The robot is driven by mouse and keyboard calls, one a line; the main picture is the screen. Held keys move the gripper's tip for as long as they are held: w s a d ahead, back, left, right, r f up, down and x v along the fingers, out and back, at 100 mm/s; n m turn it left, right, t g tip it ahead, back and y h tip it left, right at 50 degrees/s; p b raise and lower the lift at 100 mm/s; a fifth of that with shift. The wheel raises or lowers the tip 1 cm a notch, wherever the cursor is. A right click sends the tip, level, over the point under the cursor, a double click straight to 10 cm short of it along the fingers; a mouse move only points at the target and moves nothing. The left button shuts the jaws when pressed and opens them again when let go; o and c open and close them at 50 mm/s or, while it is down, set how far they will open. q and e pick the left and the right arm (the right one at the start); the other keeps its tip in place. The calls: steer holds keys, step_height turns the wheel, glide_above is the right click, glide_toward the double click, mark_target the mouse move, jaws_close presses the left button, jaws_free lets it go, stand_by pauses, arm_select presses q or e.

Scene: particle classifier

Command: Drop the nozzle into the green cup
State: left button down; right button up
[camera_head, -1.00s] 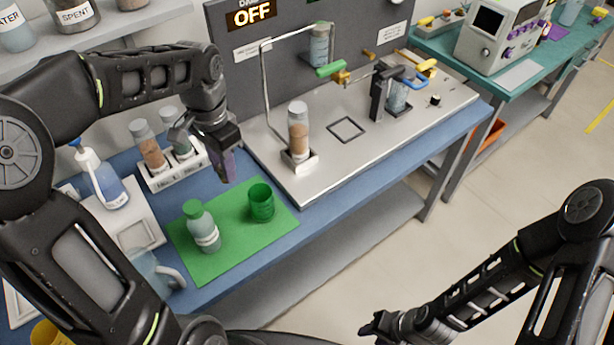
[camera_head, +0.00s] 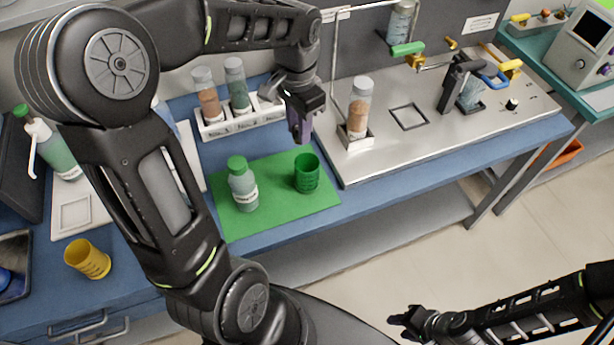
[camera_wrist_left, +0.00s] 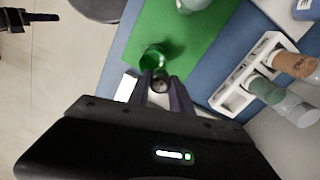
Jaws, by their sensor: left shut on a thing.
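The green cup (camera_head: 307,174) stands upright and open on the green mat (camera_head: 240,225); it also shows in the left wrist view (camera_wrist_left: 152,58). My left gripper (camera_head: 300,138) points down just behind and above the cup in the head view. In the left wrist view its fingers (camera_wrist_left: 163,84) are shut on a small, round, grey-dark thing, the nozzle (camera_wrist_left: 160,85), which overlaps the cup's near edge. In the head view the nozzle is hidden. My right gripper (camera_head: 408,320) hangs low at the bottom, away from the bench; its finger gap is unclear.
A green-capped bottle (camera_head: 242,185) stands left of the cup on the mat. Behind are a white rack (camera_head: 240,124) with vials and the metal rig plate (camera_head: 375,160) with a vial of brown grains (camera_head: 359,108). A yellow cup (camera_head: 88,259) stands at the left.

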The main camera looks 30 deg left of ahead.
arm_select(q)
steer(key=shift+f+b, duration=1.2)
steer(key=shift+f, duration=0.8)
steer(key=c, duration=1.1)
jaws_free()
steer(key=shift+r, duration=0.2)
step_height(320, 180, up, 8)
steer(key=shift+f+b, duration=0.25)
steer(key=shift+b, duration=0.1)
